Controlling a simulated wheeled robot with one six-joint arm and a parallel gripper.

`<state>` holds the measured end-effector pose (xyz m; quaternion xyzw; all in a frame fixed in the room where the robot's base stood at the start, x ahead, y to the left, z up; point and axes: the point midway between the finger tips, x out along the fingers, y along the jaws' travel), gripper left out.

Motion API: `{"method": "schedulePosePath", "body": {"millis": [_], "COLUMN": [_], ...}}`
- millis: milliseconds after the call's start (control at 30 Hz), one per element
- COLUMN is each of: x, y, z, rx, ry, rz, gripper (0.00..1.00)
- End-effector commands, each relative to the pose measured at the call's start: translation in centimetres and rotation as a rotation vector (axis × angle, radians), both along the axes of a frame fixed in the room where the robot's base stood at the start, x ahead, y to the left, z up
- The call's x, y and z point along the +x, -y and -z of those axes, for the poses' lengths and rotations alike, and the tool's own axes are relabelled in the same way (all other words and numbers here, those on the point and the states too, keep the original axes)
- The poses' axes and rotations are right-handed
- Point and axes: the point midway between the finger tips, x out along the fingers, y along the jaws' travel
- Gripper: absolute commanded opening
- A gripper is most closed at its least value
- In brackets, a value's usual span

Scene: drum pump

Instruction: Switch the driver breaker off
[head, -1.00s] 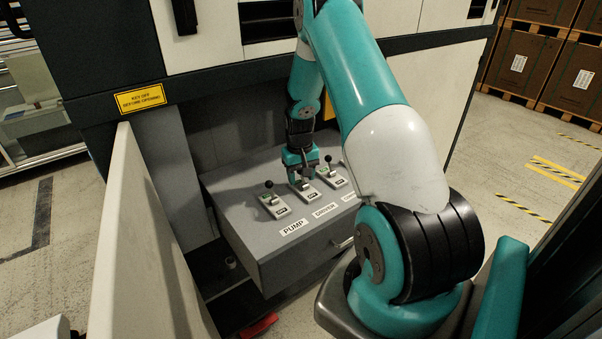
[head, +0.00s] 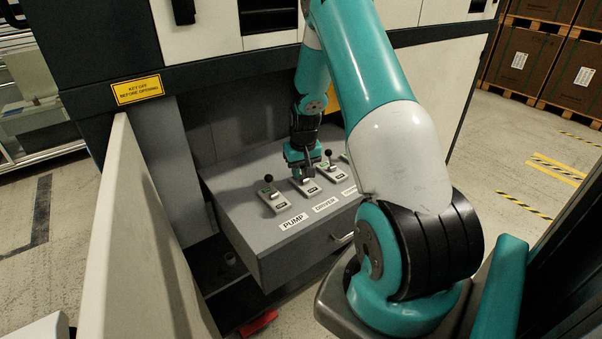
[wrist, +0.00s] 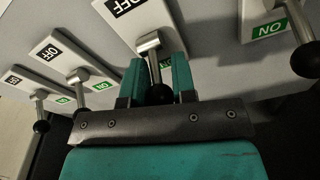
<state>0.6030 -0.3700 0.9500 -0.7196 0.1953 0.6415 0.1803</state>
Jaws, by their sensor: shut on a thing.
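The driver breaker (head: 311,190) is the second switch from the left on the grey console in the head view, behind the DRIVER label (head: 326,205). My gripper (head: 304,174) reaches down to it from above. In the wrist view, my gripper (wrist: 160,85) is shut on the driver breaker's lever (wrist: 150,44), with its dark ball knob between the fingers. The OFF mark (wrist: 128,6) shows uncovered; the green ON mark (wrist: 167,63) is partly hidden behind the fingers. The lever leans to the ON side.
The pump breaker (head: 272,201) stands to the left, its lever (wrist: 305,50) close to my gripper on the right of the wrist view. Another breaker (head: 333,174) stands to the right. A pale panel (head: 140,240) rises left of the console (head: 240,215). A cabinet is above.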

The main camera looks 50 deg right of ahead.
Motion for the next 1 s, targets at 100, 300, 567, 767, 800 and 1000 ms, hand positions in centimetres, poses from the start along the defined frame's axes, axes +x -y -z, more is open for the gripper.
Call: {"method": "schedulePosePath", "body": {"millis": [100, 300, 567, 767, 800, 1000], "x": [-0.4, -1.0, -1.7, -2.1, -2.2, -2.4], "y": [0.0, -0.1, -0.2, -0.4, -0.4, -0.5], "z": [0.3, 0.4, 0.5, 0.4, 0.3, 0.0], "rx": [-0.025, -0.072, -0.134, -0.170, -0.176, -0.195], "ry": [0.084, 0.259, 0.478, 0.610, 0.631, 0.707], "rz": [0.003, 0.004, 0.006, 0.005, 0.004, 0.002], "gripper": [0.01, 0.01, 0.01, 0.01, 0.01, 0.01]}}
